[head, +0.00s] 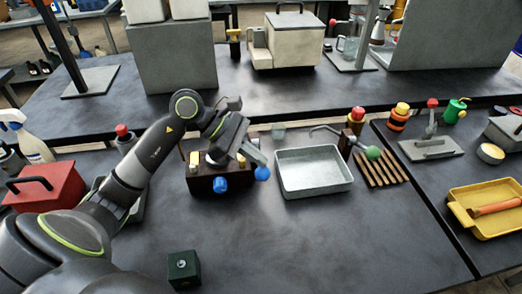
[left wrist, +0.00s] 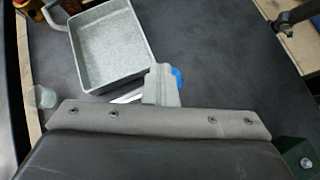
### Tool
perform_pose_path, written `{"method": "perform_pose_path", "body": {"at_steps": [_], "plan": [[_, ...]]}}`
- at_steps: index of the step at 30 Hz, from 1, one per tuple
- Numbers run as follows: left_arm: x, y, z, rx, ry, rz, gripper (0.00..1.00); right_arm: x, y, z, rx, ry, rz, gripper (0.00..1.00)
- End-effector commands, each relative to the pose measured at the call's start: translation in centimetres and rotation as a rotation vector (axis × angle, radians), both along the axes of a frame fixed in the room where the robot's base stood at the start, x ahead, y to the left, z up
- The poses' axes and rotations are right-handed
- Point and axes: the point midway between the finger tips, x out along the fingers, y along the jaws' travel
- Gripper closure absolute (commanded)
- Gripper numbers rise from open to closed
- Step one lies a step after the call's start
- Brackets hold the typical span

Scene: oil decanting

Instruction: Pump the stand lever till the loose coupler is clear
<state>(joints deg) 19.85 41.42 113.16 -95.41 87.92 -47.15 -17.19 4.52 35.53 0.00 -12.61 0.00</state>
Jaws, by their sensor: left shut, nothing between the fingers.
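My left gripper (head: 257,160) is shut and empty, above the right side of a dark brown stand (head: 205,182). Its closed fingers (left wrist: 160,86) also show in the left wrist view. A blue ball (head: 262,173), perhaps the lever's knob, is just below the fingertips; a blue part (left wrist: 177,78) shows behind them in the wrist view. I cannot tell whether they touch. A second blue part (head: 220,184) is on the stand's front. My arm hides part of the stand and any lever shaft. I cannot make out which part is the loose coupler. My right gripper is out of view.
A grey metal tray (head: 313,172) lies right of the stand. A green-balled spout or lever (head: 372,153) is over a slatted wooden rack (head: 381,171). A red box (head: 47,186) stands left. A small dark green box (head: 184,269) stands in front. The front centre table is clear.

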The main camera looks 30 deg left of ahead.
Motion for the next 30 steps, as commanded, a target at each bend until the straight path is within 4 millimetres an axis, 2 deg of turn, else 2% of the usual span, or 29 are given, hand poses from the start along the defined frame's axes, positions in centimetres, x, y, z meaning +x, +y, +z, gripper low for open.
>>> {"method": "perform_pose_path", "body": {"at_steps": [30], "plan": [[-0.36,-0.23,-0.87,0.0,0.002,-0.001,1.0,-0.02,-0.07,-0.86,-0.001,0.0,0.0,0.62]]}}
